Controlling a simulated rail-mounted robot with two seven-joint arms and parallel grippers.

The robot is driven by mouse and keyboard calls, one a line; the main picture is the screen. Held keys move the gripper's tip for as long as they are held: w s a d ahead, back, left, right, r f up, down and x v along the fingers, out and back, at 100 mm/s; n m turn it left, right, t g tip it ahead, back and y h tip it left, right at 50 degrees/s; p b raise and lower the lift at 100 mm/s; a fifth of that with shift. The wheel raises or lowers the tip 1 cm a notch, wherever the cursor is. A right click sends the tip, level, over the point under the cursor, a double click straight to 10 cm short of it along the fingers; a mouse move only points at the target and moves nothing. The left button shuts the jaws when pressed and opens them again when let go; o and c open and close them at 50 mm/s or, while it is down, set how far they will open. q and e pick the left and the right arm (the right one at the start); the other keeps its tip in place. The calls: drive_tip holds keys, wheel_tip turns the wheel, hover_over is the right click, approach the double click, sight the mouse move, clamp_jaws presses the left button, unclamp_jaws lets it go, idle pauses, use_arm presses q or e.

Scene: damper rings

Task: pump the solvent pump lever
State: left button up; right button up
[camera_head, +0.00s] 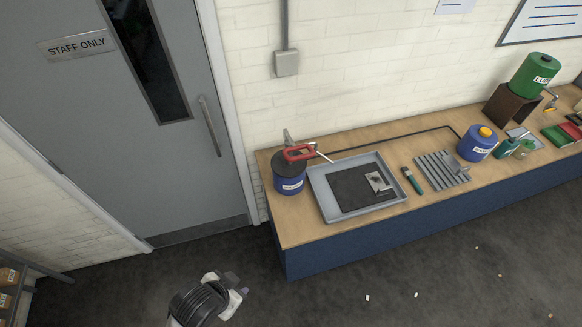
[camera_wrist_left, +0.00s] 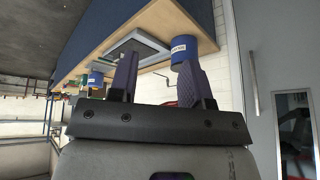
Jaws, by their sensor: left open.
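The solvent pump is a blue can (camera_head: 289,184) with a dark top and a pale label. It stands at the left end of the workbench, by the door. Its red lever (camera_head: 299,153) sits above the top, and a thin pale rod reaches right from it. In the left wrist view the blue can (camera_wrist_left: 184,54) shows beyond the fingers. My left gripper (camera_head: 235,284) is open and empty, in front of the bench's left end and apart from the can and lever. Its two spread fingers show in the left wrist view (camera_wrist_left: 160,80). My right gripper is out of view.
The workbench (camera_head: 345,226) runs to the right. A grey tray (camera_head: 392,204) with a dark mat stands beside the can. A brush (camera_head: 411,181), slatted rack (camera_head: 433,172), blue jug (camera_head: 477,143) and green drum (camera_head: 534,74) stand farther right. Floor before the bench is mostly clear.

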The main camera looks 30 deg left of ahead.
use_arm(q)
drive_tip(key=w+a+m+t+b, duration=0.1)
drive_tip(key=w+m+t, duration=0.4)
drive_tip(key=w, duration=1.2)
drive_tip(key=w+a+r+m+t+b, duration=0.1)
drive_tip(key=w+m+t, duration=0.5)
drive_tip(key=w, duration=1.2)
drive_tip(key=a+m+b, duration=0.1)
drive_tip(key=m+b, duration=0.1)
drive_tip(key=m, duration=0.2)
drive_tip(key=shift+w+t, duration=0.25)
drive_tip(key=shift+t, duration=0.05)
drive_tip(key=shift+w+d, duration=0.1)
drive_tip(key=shift+w, duration=0.05)
